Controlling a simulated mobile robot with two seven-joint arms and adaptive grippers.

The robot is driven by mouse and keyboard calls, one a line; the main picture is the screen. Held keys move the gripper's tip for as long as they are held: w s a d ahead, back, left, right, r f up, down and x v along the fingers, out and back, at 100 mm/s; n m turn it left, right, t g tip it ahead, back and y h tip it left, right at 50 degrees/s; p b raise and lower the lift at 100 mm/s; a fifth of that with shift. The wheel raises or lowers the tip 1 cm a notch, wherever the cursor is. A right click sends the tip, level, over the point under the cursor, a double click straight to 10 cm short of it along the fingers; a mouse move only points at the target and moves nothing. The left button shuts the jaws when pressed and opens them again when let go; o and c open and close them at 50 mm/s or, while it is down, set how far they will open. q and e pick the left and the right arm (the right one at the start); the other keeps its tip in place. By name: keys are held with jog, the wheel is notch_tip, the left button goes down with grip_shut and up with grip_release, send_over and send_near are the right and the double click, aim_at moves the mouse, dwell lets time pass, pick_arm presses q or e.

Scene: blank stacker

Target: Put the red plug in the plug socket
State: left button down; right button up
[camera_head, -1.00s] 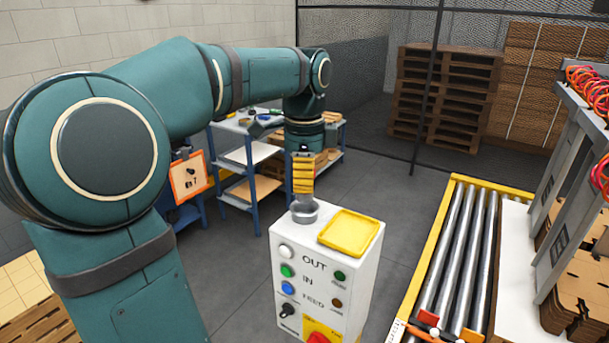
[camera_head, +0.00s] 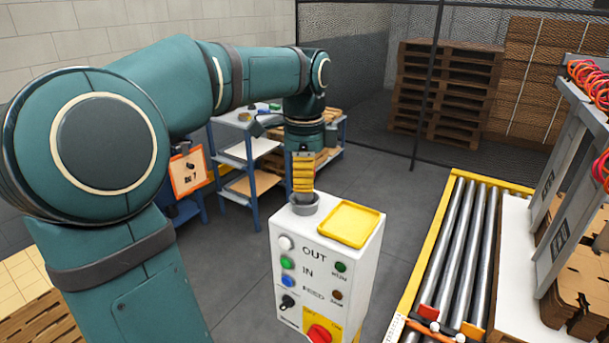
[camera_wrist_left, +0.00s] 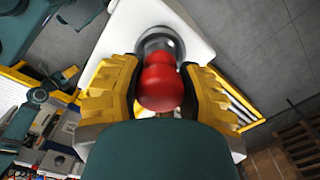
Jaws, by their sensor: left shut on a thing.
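The red plug (camera_wrist_left: 162,84) shows in the left wrist view between the yellow fingers of my left gripper (camera_head: 303,188), which is shut on it. In the head view the fingers hide the plug. The plug socket (camera_head: 305,205) is a grey round cup on top of the white control box, at its back left. The gripper points down right above the socket, its tips close to the rim. In the left wrist view the socket (camera_wrist_left: 158,40) shows behind the plug's far end. I cannot tell how far the plug is inside it. My right gripper is not in view.
The white control box (camera_head: 290,263) carries a yellow tray (camera_head: 348,224), buttons and a red knob (camera_head: 319,333). A roller conveyor (camera_head: 457,240) stands to the right. A blue-legged shelf (camera_head: 250,160) stands behind. Grey floor lies between.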

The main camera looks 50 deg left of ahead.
pick_arm(q)
jog(key=shift+f+b, duration=0.65)
jog(key=shift+f, duration=0.4)
dwell(0.4)
jog(key=c, duration=0.5)
grip_release()
notch_tip(320, 180, up, 12)
jog(key=shift+r, duration=0.1)
